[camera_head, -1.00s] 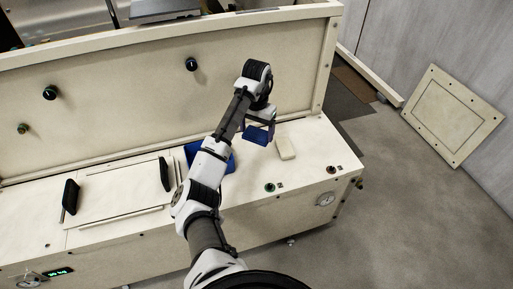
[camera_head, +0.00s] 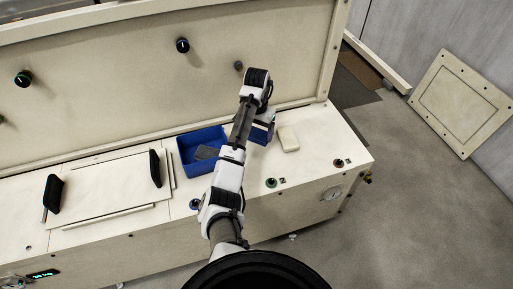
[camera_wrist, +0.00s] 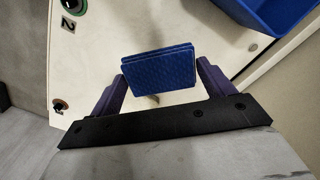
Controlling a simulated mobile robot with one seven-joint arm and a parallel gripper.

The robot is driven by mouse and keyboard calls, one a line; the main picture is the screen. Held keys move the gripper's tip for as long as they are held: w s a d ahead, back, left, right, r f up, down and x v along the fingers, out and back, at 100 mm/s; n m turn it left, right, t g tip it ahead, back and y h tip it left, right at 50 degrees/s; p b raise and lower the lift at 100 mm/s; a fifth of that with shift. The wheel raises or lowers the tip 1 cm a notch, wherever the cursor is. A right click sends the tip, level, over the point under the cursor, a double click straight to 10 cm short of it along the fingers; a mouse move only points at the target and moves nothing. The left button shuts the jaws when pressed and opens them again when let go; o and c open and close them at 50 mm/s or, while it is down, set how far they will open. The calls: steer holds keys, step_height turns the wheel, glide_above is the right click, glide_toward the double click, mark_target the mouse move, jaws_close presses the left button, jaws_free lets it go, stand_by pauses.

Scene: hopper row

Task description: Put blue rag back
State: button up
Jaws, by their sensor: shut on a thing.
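My gripper (camera_wrist: 160,88) is shut on the blue rag (camera_wrist: 162,70), a folded, textured blue pad with visible layers. The rag sits between the two purple fingers in the wrist view. In the head view the rag (camera_head: 260,134) shows partly behind my arm, above the cream worktop. A blue open bin (camera_head: 181,160) stands on the worktop left of my gripper, with a flat grey piece lying inside. A corner of the bin (camera_wrist: 283,14) shows at the top right of the wrist view.
A cream block (camera_head: 288,139) lies just right of the rag. A hatch with two black handles (camera_head: 155,168) is left of the bin. A tall panel (camera_head: 110,100) with black knobs rises behind. Small buttons (camera_head: 271,183) line the front edge.

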mark_target(256, 133)
steer(key=shift+f+p, duration=0.45)
steer(key=shift+f, duration=2.8)
steer(key=shift+f, duration=0.15)
steer(key=o, duration=1)
step_height(256, 133, up, 12)
steer(key=shift+r+p, duration=0.2)
steer(key=shift+p, duration=0.2)
